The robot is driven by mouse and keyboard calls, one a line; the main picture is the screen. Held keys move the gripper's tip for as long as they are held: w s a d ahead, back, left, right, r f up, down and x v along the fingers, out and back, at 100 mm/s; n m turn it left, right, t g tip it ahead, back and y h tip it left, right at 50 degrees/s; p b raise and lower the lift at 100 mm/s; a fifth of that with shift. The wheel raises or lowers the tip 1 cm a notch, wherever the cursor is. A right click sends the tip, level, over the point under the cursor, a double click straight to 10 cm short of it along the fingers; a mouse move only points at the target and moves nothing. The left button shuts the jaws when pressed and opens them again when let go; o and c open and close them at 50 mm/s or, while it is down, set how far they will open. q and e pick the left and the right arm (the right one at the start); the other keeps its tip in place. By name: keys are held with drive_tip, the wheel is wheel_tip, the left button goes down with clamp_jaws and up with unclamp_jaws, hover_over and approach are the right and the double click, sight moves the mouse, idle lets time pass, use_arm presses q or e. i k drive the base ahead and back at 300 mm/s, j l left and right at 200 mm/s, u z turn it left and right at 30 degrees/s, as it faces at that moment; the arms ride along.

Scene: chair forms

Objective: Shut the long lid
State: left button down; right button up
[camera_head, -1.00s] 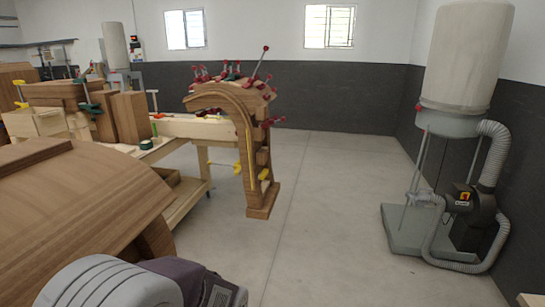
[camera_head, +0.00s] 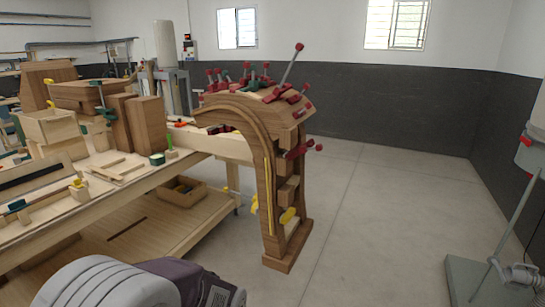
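I cannot make out a long lid for certain in the head view. A long wooden piece with a dark strip (camera_head: 32,178) lies on the workbench (camera_head: 120,195) at the left; whether it is a lid or an open box is unclear. A grey and purple link of my own arm (camera_head: 125,285) fills the bottom left. Neither gripper shows.
A curved wooden form (camera_head: 270,180) with several red-handled clamps stands at the bench's right end. Wooden blocks (camera_head: 150,125) and an open-topped wooden box (camera_head: 50,127) stand on the bench. A grey machine (camera_head: 480,280) is at the right edge. The floor (camera_head: 375,200) between is clear.

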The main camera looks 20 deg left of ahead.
sight(15, 182)
drive_tip(key=i+j+u, duration=0.15)
drive_tip(key=i+u, duration=0.15)
drive_tip(key=u, duration=0.15)
drive_tip(key=i+u, duration=0.6)
drive_tip(key=u, duration=0.25)
drive_tip(key=i+l+u, duration=0.15)
drive_tip(key=i+u, duration=0.25)
drive_tip(key=i+j+u, duration=0.15)
drive_tip(key=i+u, duration=0.15)
drive_tip(key=i, duration=0.3)
drive_tip(key=i+u, duration=0.35)
drive_tip(key=i, duration=0.25)
